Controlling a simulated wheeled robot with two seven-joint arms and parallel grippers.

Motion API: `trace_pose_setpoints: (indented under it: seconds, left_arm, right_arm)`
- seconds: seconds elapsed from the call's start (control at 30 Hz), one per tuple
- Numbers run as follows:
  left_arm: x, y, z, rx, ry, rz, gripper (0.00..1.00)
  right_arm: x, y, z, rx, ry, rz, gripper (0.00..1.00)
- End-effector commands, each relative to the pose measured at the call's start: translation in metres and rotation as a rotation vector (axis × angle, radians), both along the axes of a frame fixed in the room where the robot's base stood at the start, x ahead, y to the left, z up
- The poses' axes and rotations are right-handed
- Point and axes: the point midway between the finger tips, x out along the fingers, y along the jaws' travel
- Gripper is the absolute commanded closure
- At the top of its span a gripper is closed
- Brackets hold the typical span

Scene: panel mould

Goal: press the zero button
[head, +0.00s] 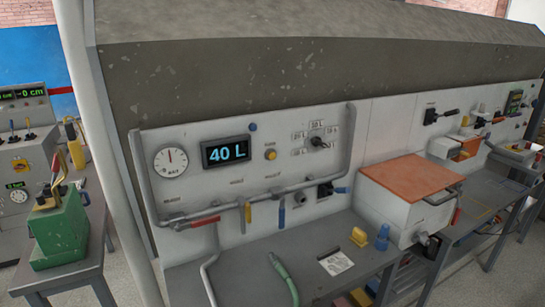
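A grey-white control panel (220,190) with a pipe frame around it is in the middle of the head view. A black display (226,151) on it reads "40 L". Right of the display is a round yellow button (270,154) in a grey ring. A small blue round part (253,127) sits above it. The labels are too small to read, so I cannot tell which part is the zero button. A round gauge (171,161) is left of the display, and a rotary selector (318,142) marked in litres is at the right. Neither gripper is in view.
Pipes with red, yellow and blue handles (248,213) run below the display. A grey bench (240,271) with a green hose (285,278) stands in front. A white box with an orange lid (410,177) is at the right. A green machine (59,230) stands at the left.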

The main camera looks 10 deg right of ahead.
Motion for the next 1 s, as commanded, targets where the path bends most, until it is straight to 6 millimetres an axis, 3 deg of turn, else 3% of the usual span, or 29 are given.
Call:
trace_pose_setpoints:
  seconds: [0.17,0.57,0.77,1.0]
  left_arm:
    - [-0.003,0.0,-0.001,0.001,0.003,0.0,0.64]
    - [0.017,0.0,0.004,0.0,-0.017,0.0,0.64]
    - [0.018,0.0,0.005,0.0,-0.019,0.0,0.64]
    - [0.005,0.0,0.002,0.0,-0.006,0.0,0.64]
  right_arm:
    - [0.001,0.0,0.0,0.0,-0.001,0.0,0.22]
    - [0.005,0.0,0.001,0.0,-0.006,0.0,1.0]
    - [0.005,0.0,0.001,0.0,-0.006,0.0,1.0]
    - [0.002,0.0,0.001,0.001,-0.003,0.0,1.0]
